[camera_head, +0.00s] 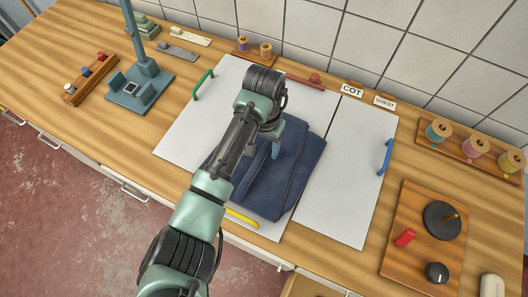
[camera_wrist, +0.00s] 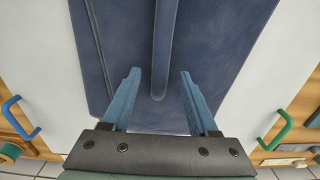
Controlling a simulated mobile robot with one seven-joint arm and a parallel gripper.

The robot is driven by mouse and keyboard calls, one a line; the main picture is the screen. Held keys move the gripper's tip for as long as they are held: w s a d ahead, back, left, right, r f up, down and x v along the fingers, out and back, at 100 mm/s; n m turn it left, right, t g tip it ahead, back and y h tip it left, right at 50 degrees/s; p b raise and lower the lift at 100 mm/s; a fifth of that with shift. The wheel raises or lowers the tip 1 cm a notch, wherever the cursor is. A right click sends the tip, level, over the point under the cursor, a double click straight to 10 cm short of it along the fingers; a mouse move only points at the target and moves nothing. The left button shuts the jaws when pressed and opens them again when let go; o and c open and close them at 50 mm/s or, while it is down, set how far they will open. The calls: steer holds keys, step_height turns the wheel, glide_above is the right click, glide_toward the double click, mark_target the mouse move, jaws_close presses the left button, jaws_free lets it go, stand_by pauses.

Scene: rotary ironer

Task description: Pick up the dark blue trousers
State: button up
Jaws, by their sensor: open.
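The dark blue trousers (camera_head: 291,174) lie on the white panels in the middle of the worktop, partly hidden beneath my arm in the head view. In the wrist view the trousers (camera_wrist: 215,45) fill the upper middle, with a raised fold (camera_wrist: 164,55) running down between the fingers. My gripper (camera_wrist: 155,85) is open, with its two blue fingers apart on either side of the lower end of that fold. In the head view the gripper (camera_head: 276,138) is over the far part of the trousers. I cannot tell whether the fingers touch the cloth.
The white panels carry a green handle (camera_head: 203,84), a blue handle (camera_head: 386,157) and a yellow handle (camera_head: 241,217). A grey-green stand (camera_head: 139,88) is at the left. A wooden board with a dark dial (camera_head: 442,220) is at the right. Thread spools (camera_head: 476,147) stand at the back right, before a tiled wall.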

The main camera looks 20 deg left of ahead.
steer(key=shift+f, duration=0.15)
steer(key=c, duration=0.9)
jaws_close()
steer(key=shift+w, duration=0.1)
stand_by(0.4)
